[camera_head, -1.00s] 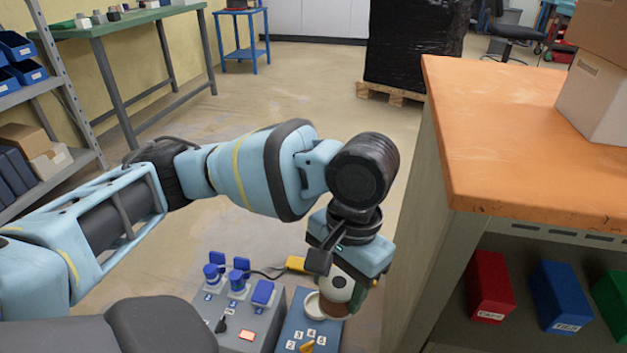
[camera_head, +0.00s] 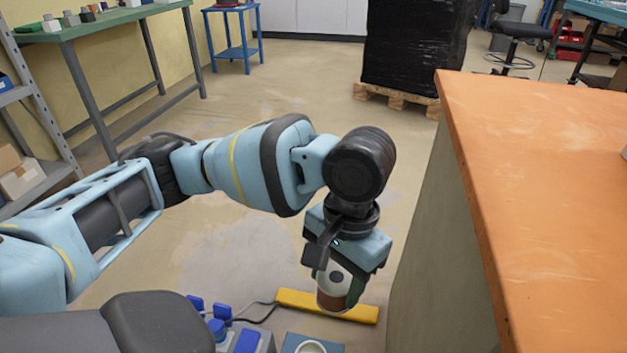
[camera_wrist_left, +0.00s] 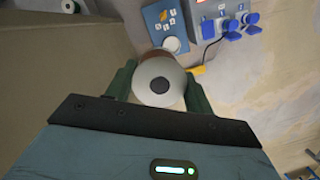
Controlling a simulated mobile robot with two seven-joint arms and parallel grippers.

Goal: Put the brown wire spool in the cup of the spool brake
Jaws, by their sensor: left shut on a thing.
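The brown wire spool (camera_head: 333,298) has pale end flanges and a dark centre hole. My left gripper (camera_head: 342,287) is shut on it and holds it in the air with the flanged end facing up. In the left wrist view the spool (camera_wrist_left: 158,80) sits between green fingers. The spool brake, a blue box (camera_wrist_left: 154,16) with number labels, has a round white cup (camera_wrist_left: 181,45). The spool covers part of the view beside the cup. In the head view only the top of the cup (camera_head: 311,347) shows at the bottom edge, below the spool. My right gripper is out of view.
A grey box with blue sockets (camera_head: 221,325) stands left of the brake. A yellow bar (camera_head: 300,299) with a dark cable lies behind them. An orange-topped workbench (camera_head: 540,180) rises close on the right. Open floor (camera_head: 225,240) lies behind the boxes.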

